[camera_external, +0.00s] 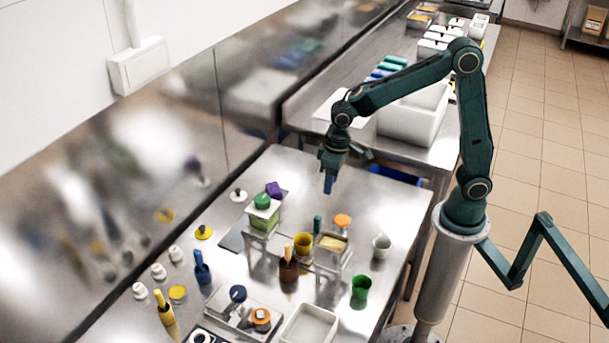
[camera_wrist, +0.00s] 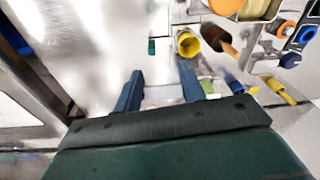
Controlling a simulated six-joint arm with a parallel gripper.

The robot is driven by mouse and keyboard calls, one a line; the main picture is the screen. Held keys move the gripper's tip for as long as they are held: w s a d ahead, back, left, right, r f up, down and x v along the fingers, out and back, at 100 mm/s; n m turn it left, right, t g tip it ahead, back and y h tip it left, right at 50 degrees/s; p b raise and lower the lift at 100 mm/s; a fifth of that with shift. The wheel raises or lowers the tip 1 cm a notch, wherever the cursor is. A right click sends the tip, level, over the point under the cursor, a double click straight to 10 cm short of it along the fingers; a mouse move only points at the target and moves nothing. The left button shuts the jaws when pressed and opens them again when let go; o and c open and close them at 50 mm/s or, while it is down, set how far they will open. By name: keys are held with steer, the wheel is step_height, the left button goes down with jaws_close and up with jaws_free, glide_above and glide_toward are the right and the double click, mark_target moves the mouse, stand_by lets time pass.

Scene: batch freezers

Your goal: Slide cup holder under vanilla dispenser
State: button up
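My gripper (camera_external: 329,184) hangs above the far part of the steel worktable, apart from everything on it. In the wrist view its two blue fingers (camera_wrist: 161,88) are spread with nothing between them. A clear-sided dispenser with cream-coloured contents and an orange top (camera_external: 332,244) stands mid-table; it looks like the vanilla one, but I see no label. A similar dispenser with green contents (camera_external: 263,217) stands to its left. A yellow cup (camera_external: 303,243) is between them, also in the wrist view (camera_wrist: 187,44). I cannot tell which piece is the cup holder.
A white tray (camera_external: 309,327) is at the front. The table's far end below my gripper is clear.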

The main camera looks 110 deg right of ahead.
steer(key=m+g, duration=0.1)
steer(key=m, duration=0.1)
glide_above(318, 217)
step_height(318, 217, down, 6)
steer(key=shift+d+r, duration=0.1)
steer(key=shift+r, duration=0.05)
steer(key=shift+f, duration=6.9)
jaws_close()
